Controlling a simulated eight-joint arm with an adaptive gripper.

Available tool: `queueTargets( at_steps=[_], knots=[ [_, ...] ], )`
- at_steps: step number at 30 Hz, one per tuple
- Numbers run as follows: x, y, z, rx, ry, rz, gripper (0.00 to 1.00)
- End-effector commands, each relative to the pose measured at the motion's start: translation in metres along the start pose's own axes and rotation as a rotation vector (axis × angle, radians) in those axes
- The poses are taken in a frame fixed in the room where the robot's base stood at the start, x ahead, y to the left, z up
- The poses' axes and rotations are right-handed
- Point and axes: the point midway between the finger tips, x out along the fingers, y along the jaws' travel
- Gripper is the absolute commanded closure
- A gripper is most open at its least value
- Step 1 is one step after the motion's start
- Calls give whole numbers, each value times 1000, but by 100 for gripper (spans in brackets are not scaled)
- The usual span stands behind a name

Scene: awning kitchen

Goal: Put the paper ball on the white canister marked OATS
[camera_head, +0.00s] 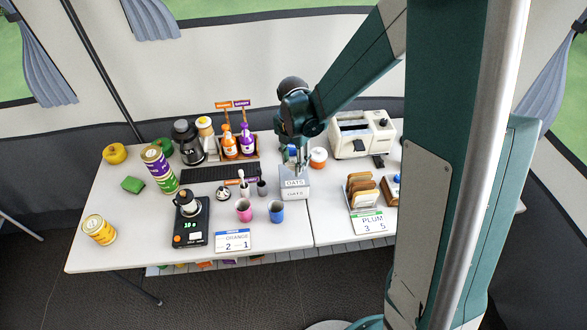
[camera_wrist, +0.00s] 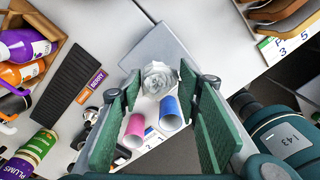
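The white canister marked OATS (camera_head: 294,187) stands upright near the middle of the table. My gripper (camera_head: 297,168) points down just above it. In the wrist view, the crumpled grey-white paper ball (camera_wrist: 160,78) sits between the green fingertips, with hardly any gap on either side, so my gripper (camera_wrist: 160,84) looks shut on it. The canister's pale top (camera_wrist: 150,47) shows behind the ball. I cannot tell whether the ball touches the canister. In the head view the ball is hard to make out.
A pink cup (camera_head: 243,210) and a blue cup (camera_head: 276,211) stand in front of the canister. A toast rack (camera_head: 362,190) is to its right, an orange jar (camera_head: 318,158) behind it. A black keyboard-like strip (camera_head: 208,174) lies to its left.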

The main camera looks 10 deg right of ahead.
Motion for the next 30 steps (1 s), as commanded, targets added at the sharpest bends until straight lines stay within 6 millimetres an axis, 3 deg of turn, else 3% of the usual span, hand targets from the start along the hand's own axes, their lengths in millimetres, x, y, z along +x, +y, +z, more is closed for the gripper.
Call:
queueTargets(
  at_steps=[12,27,30],
  knots=[
    [36,0,0,0,0,0,71],
    [41,0,0,0,0,0,71],
    [40,0,0,0,0,0,55]
  ],
)
